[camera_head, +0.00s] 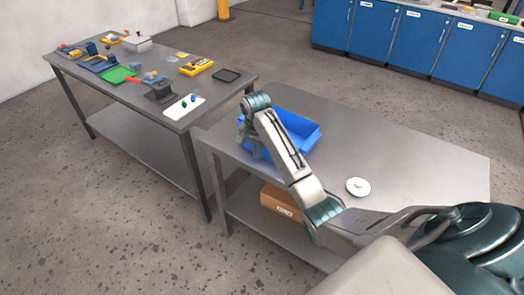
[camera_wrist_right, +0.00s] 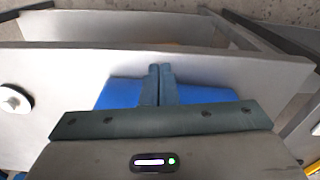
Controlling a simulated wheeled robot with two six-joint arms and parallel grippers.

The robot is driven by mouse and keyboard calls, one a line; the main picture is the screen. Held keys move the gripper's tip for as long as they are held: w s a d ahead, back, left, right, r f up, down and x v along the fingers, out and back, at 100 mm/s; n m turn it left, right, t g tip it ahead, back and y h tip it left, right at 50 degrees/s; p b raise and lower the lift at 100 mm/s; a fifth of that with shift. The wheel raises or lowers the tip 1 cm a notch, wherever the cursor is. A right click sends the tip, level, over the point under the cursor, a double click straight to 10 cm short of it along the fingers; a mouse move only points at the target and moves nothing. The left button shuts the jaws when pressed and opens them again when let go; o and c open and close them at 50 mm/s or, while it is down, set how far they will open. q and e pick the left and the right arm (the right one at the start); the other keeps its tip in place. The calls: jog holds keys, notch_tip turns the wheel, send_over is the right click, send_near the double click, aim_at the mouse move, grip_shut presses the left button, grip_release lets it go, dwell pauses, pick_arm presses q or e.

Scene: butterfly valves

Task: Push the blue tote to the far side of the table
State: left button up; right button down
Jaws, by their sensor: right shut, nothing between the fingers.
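The blue tote (camera_head: 300,128) is an open, shallow box on the grey metal table (camera_head: 420,160), toward its left end. My right arm crosses in front of it and hides part of it. My right gripper (camera_head: 256,152) points down at the tote's left side. In the right wrist view the two fingers (camera_wrist_right: 160,72) are together with nothing between them, and the tote (camera_wrist_right: 120,95) shows blue on both sides of them. I cannot tell whether the fingers touch the tote. My left gripper is not in view.
A white round disc (camera_head: 358,187) lies on the table right of the tote. A cardboard box (camera_head: 282,202) sits on the lower shelf. A second table (camera_head: 140,72) with trays and small parts stands at the left. Blue cabinets (camera_head: 415,45) line the back. The tabletop right of the tote is mostly clear.

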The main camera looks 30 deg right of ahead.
jog(key=w+d+r+m, duration=0.1)
jog(key=w+r+m, duration=0.1)
jog(key=w+r, duration=0.15)
jog(key=f, duration=0.9)
jog(key=shift+s+d+f, duration=0.15)
jog(key=shift+s+f, duration=0.1)
jog(key=shift+w+d+r+p, duration=0.1)
jog(key=shift+w+d+p, duration=0.15)
jog(key=shift+d, duration=0.4)
jog(key=shift+w+d+r+p, duration=0.15)
jog(key=shift+w+d, duration=0.15)
jog(key=shift+d, duration=0.3)
jog(key=shift+w+d+f, duration=0.25)
jog(key=shift+d, duration=0.35)
